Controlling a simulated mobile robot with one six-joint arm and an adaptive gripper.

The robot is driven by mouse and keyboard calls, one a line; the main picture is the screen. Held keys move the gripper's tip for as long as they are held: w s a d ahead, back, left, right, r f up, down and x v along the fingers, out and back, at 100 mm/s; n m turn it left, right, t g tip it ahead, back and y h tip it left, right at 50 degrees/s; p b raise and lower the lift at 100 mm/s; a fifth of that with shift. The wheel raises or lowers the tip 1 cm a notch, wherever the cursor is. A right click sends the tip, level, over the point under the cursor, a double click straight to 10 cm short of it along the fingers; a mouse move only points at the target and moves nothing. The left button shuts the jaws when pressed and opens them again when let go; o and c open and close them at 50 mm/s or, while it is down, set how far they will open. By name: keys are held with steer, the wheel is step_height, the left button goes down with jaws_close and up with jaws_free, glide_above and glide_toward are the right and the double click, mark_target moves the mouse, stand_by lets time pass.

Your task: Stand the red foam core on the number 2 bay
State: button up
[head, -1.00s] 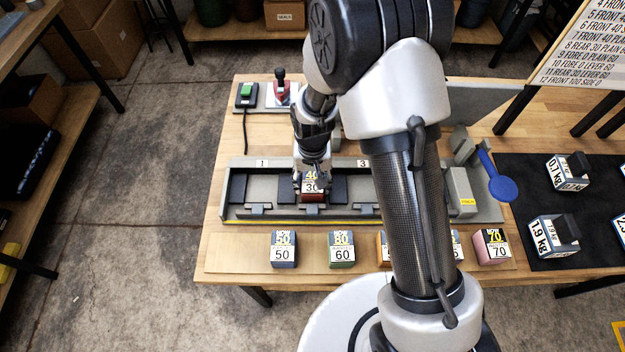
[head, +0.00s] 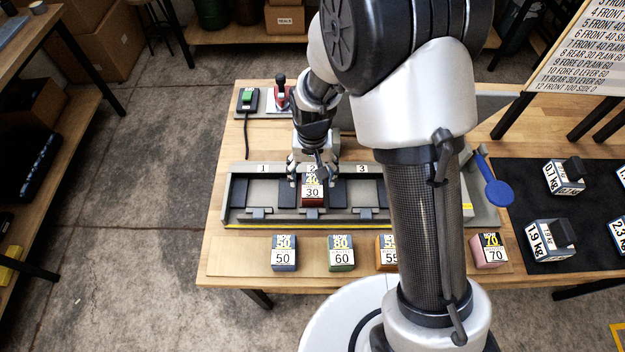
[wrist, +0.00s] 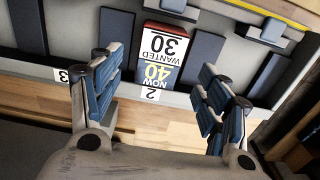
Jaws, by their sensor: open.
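The red foam core (head: 313,192), labelled "NOW 40 WANTED 30", stands in the number 2 bay of the grey fixture (head: 232,213). In the wrist view the core (wrist: 161,55) sits in front of the "2" plate (wrist: 150,94), between dark pads. My gripper (head: 314,172) is open just behind and above the core. In the wrist view the fingers of my gripper (wrist: 160,100) are spread wide, one on each side of the core's line and apart from it. The core's base is partly hidden in the bay.
Blue (head: 284,253), green (head: 342,252), orange (head: 386,252) and pink (head: 489,249) cores stand along the front strip. A green-button box (head: 247,98) and red lever (head: 281,94) are behind the fixture. Weights (head: 551,238) stand on a black mat at right. My arm hides part of the fixture.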

step_height(320, 180, up, 6)
steer(key=p, duration=0.1)
steer(key=shift+r, duration=0.2)
step_height(320, 180, up, 6)
glide_above(313, 185)
steer(key=s+d, duration=0.1)
steer(key=d, duration=0.1)
steer(key=s+d+r+t, duration=0.2)
steer(key=s+d+r, duration=0.3)
steer(key=r, duration=0.4)
steer(key=s+d+r+t, duration=0.1)
steer(key=s+d+r, duration=0.1)
steer(key=s, duration=0.5)
steer(key=s+d+r+t, duration=0.1)
steer(key=s+d+r, duration=0.2)
steer(key=s, duration=0.3)
steer(key=shift+s+d+r+t, duration=0.25)
steer(key=shift+s+r+t, duration=0.1)
steer(key=shift+r, duration=0.5)
steer(key=shift+f, duration=0.1)
